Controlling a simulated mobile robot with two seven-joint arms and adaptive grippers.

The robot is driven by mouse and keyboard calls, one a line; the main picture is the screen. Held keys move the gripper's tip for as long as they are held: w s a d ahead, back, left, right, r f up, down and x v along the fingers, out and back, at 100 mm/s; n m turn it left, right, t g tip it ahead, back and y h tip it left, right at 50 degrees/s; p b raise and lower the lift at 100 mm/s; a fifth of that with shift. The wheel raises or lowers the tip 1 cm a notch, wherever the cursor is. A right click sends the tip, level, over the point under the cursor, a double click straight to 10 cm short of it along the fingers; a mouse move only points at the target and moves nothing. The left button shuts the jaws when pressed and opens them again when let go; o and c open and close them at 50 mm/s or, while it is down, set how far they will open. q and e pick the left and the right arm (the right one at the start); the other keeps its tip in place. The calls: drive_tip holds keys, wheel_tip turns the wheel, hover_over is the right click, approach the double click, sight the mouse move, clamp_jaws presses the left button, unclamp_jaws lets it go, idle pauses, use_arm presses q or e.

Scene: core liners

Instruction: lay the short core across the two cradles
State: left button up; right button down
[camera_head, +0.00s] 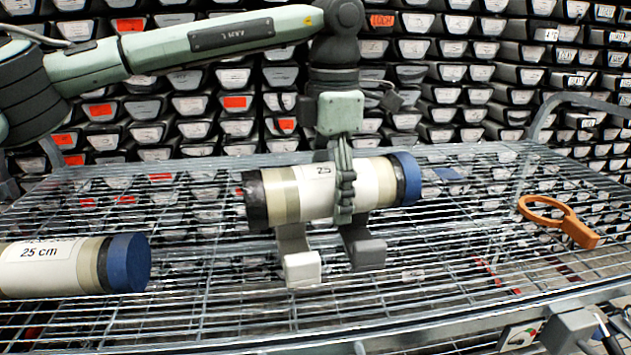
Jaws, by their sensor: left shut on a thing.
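A core (282,196) with a black left end and a blue right end lies level, left to right, in my left gripper (343,185), which is shut around its middle from above. The gripper partly hides its label. Two cradles stand on the wire shelf under the core: a pale-fronted one (302,268) on the left and a dark grey one (366,252) on the right. The core hides their tops, so I cannot tell whether it touches them. Its blue end reaches well past the right cradle. My right gripper is not in view.
Another core (52,267), labelled 25 cm with a blue end, lies on the shelf at the left edge. An orange ring tool (560,218) lies at the right. The wire shelf (450,285) is clear between. Racked core trays (480,80) fill the back.

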use_arm(q)
drive_tip(key=shift+f, duration=0.15)
wheel_tip(320, 180, down, 3)
drive_tip(key=shift+r, duration=0.1)
drive_tip(key=shift+f, duration=0.25)
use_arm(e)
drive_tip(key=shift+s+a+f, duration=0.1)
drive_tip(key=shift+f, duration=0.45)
use_arm(q)
drive_tip(key=shift+f, duration=0.1)
drive_tip(key=o, duration=1.8)
drive_tip(key=shift+f, duration=0.15)
drive_tip(key=shift+o, duration=0.4)
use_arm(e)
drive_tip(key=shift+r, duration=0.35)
